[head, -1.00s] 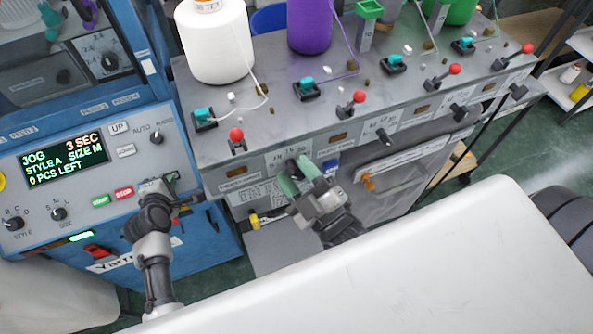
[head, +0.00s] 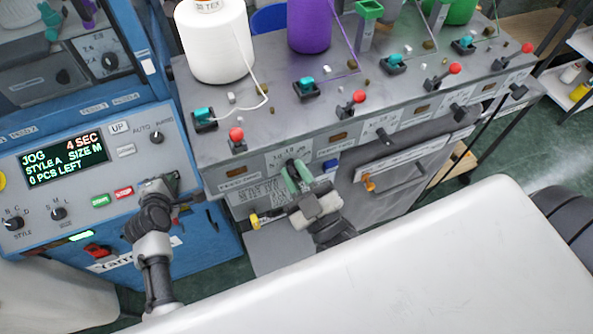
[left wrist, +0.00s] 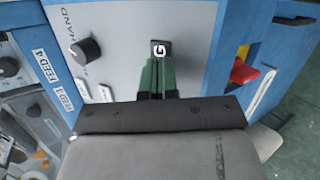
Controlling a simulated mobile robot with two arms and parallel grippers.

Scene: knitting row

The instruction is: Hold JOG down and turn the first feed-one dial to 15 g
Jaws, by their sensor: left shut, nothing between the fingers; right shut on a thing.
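My left gripper (head: 173,182) is shut with nothing between its fingers, at the right side of the blue machine's control panel. In the left wrist view its green fingertips (left wrist: 157,68) are at a black button (left wrist: 158,49) whose label shows a "G". The display (head: 63,160) reads "JOG 4 SEC, STYLE A SIZE M, 0 PCS LEFT". My right gripper (head: 298,174) is shut on the first feed dial, below the white cone. The fingers hide most of this dial, and its scale marks (head: 290,151) are too small to read.
The white cone (head: 216,45) and purple cone (head: 310,25) stand on the grey feed bench. Red-knobbed levers (head: 236,135) line its front edge. Green START (head: 100,200) and red STOP (head: 124,193) buttons lie left of my left gripper. Another dial (head: 385,136) is to the right.

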